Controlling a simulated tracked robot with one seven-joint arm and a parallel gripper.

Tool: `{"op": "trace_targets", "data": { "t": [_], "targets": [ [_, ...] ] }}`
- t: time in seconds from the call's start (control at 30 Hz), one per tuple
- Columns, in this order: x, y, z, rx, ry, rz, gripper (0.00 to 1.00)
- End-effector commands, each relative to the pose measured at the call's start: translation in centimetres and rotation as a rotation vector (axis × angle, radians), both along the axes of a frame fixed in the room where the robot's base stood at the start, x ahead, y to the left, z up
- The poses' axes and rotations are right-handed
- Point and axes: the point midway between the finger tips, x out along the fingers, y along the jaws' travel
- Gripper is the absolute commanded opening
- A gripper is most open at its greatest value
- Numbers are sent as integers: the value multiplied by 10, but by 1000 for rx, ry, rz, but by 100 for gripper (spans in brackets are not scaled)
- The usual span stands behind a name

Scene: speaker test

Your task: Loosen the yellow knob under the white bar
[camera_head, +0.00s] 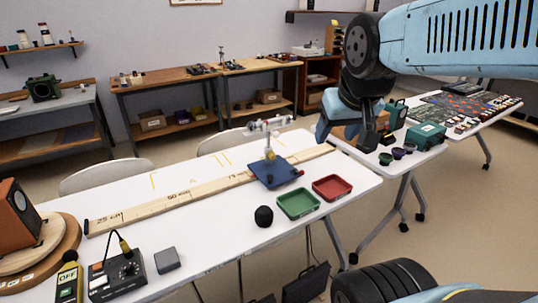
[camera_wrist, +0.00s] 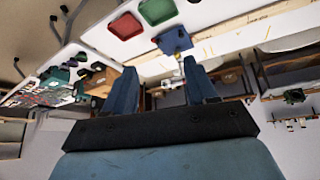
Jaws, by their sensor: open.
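A blue stand base (camera_head: 284,172) sits on the white table, with an upright post that carries a white bar (camera_head: 268,124) at its top. A small yellow knob (camera_head: 270,155) shows low on the post, under the bar; its detail is too small to read. My gripper (camera_head: 346,138) is up in the air to the right of the stand, apart from it. In the wrist view my gripper (camera_wrist: 160,63) has its two fingers spread with nothing held between them. The blue base (camera_wrist: 174,41) appears beyond the fingertips there; the knob cannot be made out.
A green tray (camera_head: 298,204), a red tray (camera_head: 332,188) and a black ball (camera_head: 264,216) lie in front. A control box (camera_head: 118,275) and a speaker (camera_head: 16,222) stand at left.

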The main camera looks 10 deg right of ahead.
Motion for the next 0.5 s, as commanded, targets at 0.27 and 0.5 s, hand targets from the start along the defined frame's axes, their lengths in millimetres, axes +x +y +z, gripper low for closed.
{"op": "trace_targets", "data": {
  "t": [0.27,0.5],
  "targets": [
    [94,-34,-17,-73,-112,-65,57],
    [169,-57,-43,-98,-218,-66,57]
  ]
}}
